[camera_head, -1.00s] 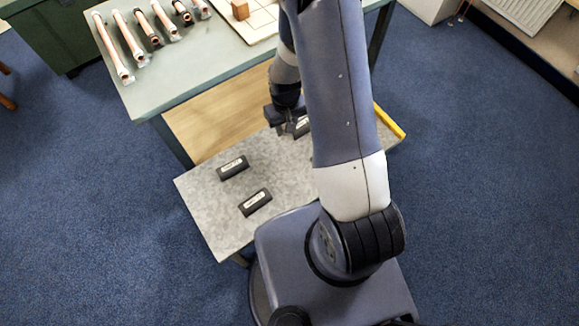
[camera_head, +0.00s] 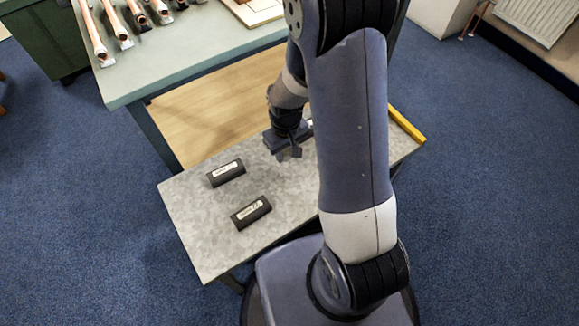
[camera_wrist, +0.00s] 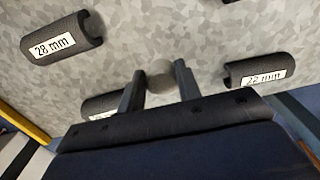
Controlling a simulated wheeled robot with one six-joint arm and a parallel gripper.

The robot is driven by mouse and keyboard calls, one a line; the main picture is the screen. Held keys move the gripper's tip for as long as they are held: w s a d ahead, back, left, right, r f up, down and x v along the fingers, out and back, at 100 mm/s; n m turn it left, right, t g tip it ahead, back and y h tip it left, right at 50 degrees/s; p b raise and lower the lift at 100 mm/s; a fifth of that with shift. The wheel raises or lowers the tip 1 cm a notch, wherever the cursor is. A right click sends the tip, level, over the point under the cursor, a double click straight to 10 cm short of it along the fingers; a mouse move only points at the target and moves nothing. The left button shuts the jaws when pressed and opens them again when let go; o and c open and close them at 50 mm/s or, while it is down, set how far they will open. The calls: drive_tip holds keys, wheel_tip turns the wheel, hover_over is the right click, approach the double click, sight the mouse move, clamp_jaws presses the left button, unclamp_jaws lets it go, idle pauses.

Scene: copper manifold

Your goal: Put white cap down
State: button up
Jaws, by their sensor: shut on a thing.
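In the wrist view the small pale round cap (camera_wrist: 160,70) sits between the two dark fingertips of my gripper (camera_wrist: 158,78), which is shut on it. Grey mottled worktop shows beyond the cap; I cannot tell if the cap touches it. In the head view my gripper (camera_head: 287,148) is low over the grey bench top (camera_head: 215,235), right of the two dark labelled blocks. The cap cannot be made out there.
Dark labelled blocks lie on the bench (camera_head: 226,172) (camera_head: 251,211). The wrist view shows a "28 mm" block (camera_wrist: 62,40), a "22 mm" block (camera_wrist: 258,72) and another block (camera_wrist: 98,106), partly hidden by my gripper. A green table (camera_head: 190,50) with copper pipes (camera_head: 91,28) stands behind.

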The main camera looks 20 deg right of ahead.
sight(287, 171)
drive_tip(key=shift+f+b, duration=0.7)
drive_tip(key=shift+f, duration=2.75)
drive_tip(key=shift+f, duration=0.1)
drive_tip(key=shift+f, duration=0.15)
drive_tip(key=o, duration=0.9)
drive_tip(key=shift+o, duration=0.2)
